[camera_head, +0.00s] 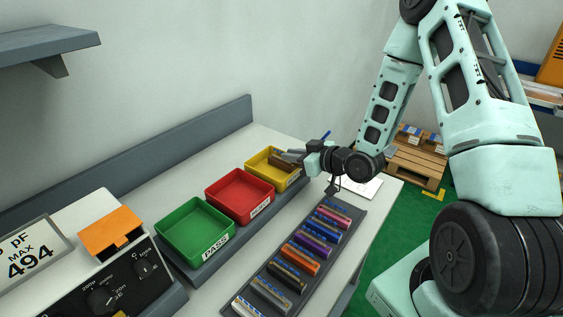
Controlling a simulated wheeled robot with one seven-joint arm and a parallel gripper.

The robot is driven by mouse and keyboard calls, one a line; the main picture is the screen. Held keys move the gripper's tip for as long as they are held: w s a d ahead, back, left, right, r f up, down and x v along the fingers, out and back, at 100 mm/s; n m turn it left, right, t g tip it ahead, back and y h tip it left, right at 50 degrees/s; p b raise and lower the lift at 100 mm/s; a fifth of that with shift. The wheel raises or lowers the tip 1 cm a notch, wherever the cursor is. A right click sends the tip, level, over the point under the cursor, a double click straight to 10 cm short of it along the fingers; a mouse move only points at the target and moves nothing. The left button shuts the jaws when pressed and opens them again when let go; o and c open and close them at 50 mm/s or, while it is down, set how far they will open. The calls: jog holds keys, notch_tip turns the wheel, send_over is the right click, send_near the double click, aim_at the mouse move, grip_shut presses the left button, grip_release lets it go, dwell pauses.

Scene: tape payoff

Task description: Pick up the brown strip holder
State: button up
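A brown piece (283,164), likely the brown strip holder, shows at the yellow bin (258,171), just below my gripper's fingers. I cannot tell whether it lies in the bin or is touched by the fingers. My gripper (287,155) reaches in from the right over the yellow bin, fingers pointing left. The fingers are small and seen side-on, so their opening and any hold cannot be made out. A rack (247,297) in front holds a row of strip holders, including orange (300,258), purple (313,245) and pink (333,217) ones.
A red bin (228,190) and a green bin (183,229) stand in line with the yellow one. A meter (110,285) with an orange block (109,231) is at the left. A shelf (45,45) juts out upper left. A wooden pallet (415,165) stands on the floor.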

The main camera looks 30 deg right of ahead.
aim_at(281, 152)
jog(key=x, duration=0.1)
jog(key=p+x, duration=0.1)
jog(key=x, duration=0.1)
jog(key=shift+w+a+r, duration=0.2)
jog(key=shift+w+r, duration=0.05)
jog(key=shift+w, duration=0.1)
jog(key=shift+w+f, duration=0.2)
jog(key=shift+w, duration=0.05)
grip_shut()
jog(key=shift+r, duration=0.2)
